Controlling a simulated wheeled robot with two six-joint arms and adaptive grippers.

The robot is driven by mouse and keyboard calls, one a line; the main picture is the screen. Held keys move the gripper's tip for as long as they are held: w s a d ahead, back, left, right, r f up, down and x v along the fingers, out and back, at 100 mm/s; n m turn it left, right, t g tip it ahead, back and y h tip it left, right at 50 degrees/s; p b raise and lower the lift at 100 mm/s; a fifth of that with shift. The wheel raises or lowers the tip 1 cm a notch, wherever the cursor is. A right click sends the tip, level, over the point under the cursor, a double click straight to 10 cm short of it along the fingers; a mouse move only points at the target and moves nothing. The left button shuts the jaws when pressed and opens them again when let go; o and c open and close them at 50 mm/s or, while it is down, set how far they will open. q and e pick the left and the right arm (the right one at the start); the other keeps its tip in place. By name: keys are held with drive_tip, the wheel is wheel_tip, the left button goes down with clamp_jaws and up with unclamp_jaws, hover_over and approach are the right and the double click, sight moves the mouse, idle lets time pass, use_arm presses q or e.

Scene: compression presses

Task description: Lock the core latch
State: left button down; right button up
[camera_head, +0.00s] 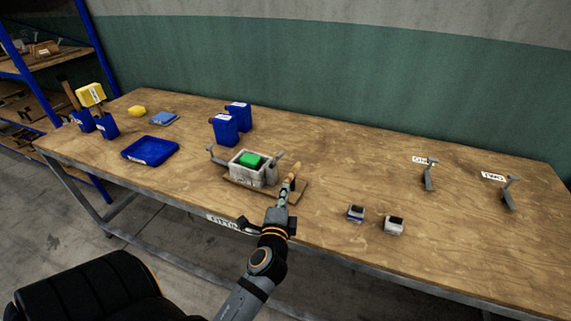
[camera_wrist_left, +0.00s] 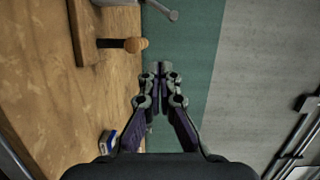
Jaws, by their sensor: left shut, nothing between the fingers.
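A grey box-shaped press (camera_head: 240,176) holds a green block (camera_head: 250,160) and stands on a thin wooden board (camera_head: 298,192) at mid table. Grey levers rise at its left (camera_head: 214,155) and right (camera_head: 276,157) sides. My left gripper (camera_head: 287,187) is just to the right of the press, shut and empty. In the left wrist view the closed fingers (camera_wrist_left: 160,72) point past a wooden-knobbed handle (camera_wrist_left: 134,44), apart from it in the picture. A round-ended grey lever (camera_wrist_left: 160,11) shows above it. I cannot tell which part is the core latch or its state. My right gripper is out of view.
Two small blocks (camera_head: 356,213) (camera_head: 394,226) lie right of my arm. Two grey levers (camera_head: 429,178) (camera_head: 509,196) with labels stand farther right.

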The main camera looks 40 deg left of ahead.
sight(276, 160)
use_arm(q)
drive_tip(key=shift+w+d+r+m+t+h, duration=0.35)
drive_tip(key=shift+d+r+m+t+h, duration=0.2)
drive_tip(key=shift+m, duration=0.35)
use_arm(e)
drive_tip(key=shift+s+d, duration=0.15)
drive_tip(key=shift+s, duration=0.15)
use_arm(q)
drive_tip(key=shift+f+y, duration=0.1)
drive_tip(key=shift+y, duration=0.15)
drive_tip(key=w+a+p, duration=0.1)
drive_tip(key=w+a, duration=0.1)
drive_tip(key=w, duration=0.1)
drive_tip(key=w+a+p, duration=0.1)
drive_tip(key=w+a, duration=0.1)
drive_tip(key=w+a+p, duration=0.1)
drive_tip(key=w+a, duration=0.2)
drive_tip(key=shift+w+r+p, duration=0.25)
drive_tip(key=shift+w+p, duration=0.05)
drive_tip(key=shift+w, duration=0.05)
drive_tip(key=shift+s+a, duration=0.1)
drive_tip(key=shift+a, duration=0.25)
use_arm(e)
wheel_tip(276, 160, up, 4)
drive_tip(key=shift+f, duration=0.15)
